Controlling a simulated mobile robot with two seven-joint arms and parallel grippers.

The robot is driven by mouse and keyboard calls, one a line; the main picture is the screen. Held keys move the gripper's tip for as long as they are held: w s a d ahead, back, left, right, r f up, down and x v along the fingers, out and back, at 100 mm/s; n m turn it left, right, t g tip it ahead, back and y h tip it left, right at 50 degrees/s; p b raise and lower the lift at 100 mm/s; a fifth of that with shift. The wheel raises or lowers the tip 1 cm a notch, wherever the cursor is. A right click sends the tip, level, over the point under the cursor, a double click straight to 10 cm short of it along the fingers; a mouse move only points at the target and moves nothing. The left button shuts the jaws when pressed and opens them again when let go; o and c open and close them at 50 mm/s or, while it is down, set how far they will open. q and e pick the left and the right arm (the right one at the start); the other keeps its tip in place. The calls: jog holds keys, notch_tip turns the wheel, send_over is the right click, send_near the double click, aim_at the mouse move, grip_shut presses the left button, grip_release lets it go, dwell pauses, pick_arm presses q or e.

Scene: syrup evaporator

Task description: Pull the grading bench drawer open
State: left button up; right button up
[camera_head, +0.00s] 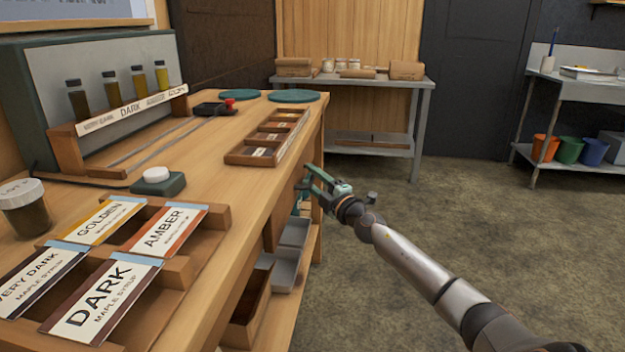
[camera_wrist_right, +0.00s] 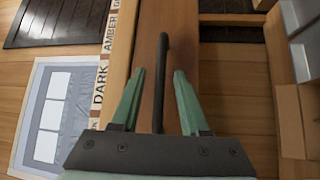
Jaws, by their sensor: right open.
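The grading bench (camera_head: 240,185) runs along the left in the head view. The drawer front (camera_head: 277,222) is a brown wood face under its top edge, seen at a steep angle. In the right wrist view the drawer front (camera_wrist_right: 185,28) carries a dark bar handle (camera_wrist_right: 160,110). My right gripper (camera_head: 310,180), with green fingers, is at the bench's edge. In the wrist view the right gripper (camera_wrist_right: 160,73) is open, with the handle between its spread fingers and a gap on each side. The drawer appears closed. My left gripper is out of view.
Grey bins (camera_head: 287,262) and a wooden box (camera_head: 247,310) stand below the bench top, near my right gripper. Syrup label cards (camera_head: 105,295) and a slotted wooden tray (camera_head: 240,157) lie on top. The floor (camera_head: 400,290) right of the bench is clear.

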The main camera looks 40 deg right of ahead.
grip_shut()
dwell(1.4)
